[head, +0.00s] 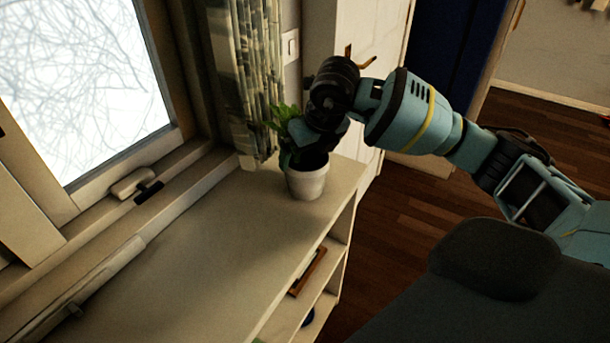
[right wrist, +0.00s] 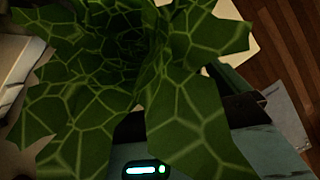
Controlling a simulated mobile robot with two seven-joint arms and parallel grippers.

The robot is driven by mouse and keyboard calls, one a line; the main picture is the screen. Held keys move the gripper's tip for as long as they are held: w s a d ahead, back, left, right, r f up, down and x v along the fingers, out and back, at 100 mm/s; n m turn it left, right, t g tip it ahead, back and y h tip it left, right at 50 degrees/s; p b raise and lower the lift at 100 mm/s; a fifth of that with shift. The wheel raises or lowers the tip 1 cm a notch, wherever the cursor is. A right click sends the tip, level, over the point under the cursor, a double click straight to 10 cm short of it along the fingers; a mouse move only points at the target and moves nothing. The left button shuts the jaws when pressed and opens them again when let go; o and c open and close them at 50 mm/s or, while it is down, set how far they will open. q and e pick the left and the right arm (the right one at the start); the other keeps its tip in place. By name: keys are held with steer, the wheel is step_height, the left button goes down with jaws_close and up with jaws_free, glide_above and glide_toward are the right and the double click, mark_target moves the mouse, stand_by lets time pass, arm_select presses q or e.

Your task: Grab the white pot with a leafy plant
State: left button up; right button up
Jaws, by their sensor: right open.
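The white pot (head: 306,182) stands upright on the top of the pale shelf, near its far end. Its leafy plant (head: 282,119) shows green leaves to the left of my right gripper. My right gripper (head: 303,150) is open at the plant, just above the pot's rim, and hides part of both. In the right wrist view the leaves (right wrist: 130,80) fill most of the picture and hide the pot and much of the fingers. I cannot tell whether the fingers touch the pot. My left gripper is not in view.
The pale shelf top (head: 215,255) is clear in front of the pot. A window (head: 85,80) with a handle (head: 135,183) is at the left, and a patterned curtain (head: 245,75) hangs close behind the plant. Wooden floor (head: 400,220) lies to the right of the shelf.

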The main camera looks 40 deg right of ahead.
mark_target(303, 164)
steer(key=shift+x, duration=2.55)
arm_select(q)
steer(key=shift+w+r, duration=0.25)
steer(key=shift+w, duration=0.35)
arm_select(e)
steer(key=shift+w, duration=0.1)
steer(key=c, duration=1)
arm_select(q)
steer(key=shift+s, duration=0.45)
arm_select(e)
steer(key=shift+r, duration=0.15)
steer(key=shift+c, duration=0.7)
steer(key=shift+w+r, duration=0.1)
steer(key=shift+r, duration=0.6)
step_height(303, 164, up, 2)
steer(key=shift+r, duration=0.2)
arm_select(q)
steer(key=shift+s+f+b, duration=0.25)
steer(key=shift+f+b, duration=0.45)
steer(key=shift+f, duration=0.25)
arm_select(e)
steer(key=s+a+r, duration=0.1)
steer(key=s+a, duration=0.2)
steer(key=s, duration=1.2)
steer(key=shift+s+a, duration=0.25)
steer(key=shift+s, duration=0.1)
